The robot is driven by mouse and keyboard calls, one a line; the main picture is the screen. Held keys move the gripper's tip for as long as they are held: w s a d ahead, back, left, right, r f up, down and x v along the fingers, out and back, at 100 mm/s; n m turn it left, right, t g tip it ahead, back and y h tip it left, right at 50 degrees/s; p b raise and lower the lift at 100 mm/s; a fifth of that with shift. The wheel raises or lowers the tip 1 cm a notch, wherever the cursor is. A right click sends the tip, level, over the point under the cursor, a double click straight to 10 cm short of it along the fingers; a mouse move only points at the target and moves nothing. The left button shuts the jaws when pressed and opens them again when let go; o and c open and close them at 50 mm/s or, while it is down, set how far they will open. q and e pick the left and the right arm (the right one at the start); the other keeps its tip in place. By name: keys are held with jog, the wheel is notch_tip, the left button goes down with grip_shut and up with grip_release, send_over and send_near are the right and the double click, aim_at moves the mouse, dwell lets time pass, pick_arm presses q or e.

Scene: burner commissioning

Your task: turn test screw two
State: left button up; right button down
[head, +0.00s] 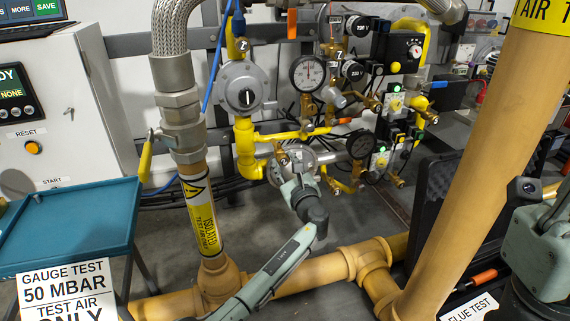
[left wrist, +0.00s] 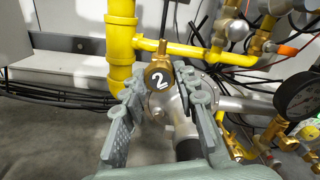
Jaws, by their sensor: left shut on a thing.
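Test screw two is a brass fitting with a white "2" on a dark face (left wrist: 159,76), in the middle of the left wrist view. It sits beside the yellow pipe, in front of a round grey metal body (head: 300,160). My left gripper (left wrist: 162,98) reaches it from below, with one grey-green finger on each side, shut on it. In the head view my left gripper (head: 292,170) hides most of the screw. My right arm shows at the lower right of the head view, but its fingers are not visible.
A yellow pipe (head: 245,145) runs close left of the screw. A dark gauge (head: 360,145) and brass valves crowd its right. A thick tan pipe (head: 490,160) rises at the right. A teal tray table (head: 70,225) stands at the left, with a sign at its front.

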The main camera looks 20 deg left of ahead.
pick_arm(q)
jog(key=n, duration=0.5)
jog(key=shift+r+n, duration=0.1)
jog(key=shift+n, duration=0.2)
jog(key=n, duration=1)
jog(key=shift+w+n, duration=0.1)
jog(key=shift+n, duration=0.3)
jog(key=shift+r+n, duration=0.1)
jog(key=shift+n, duration=2.1)
jog(key=o, duration=1.2)
jog(key=shift+c, duration=0.2)
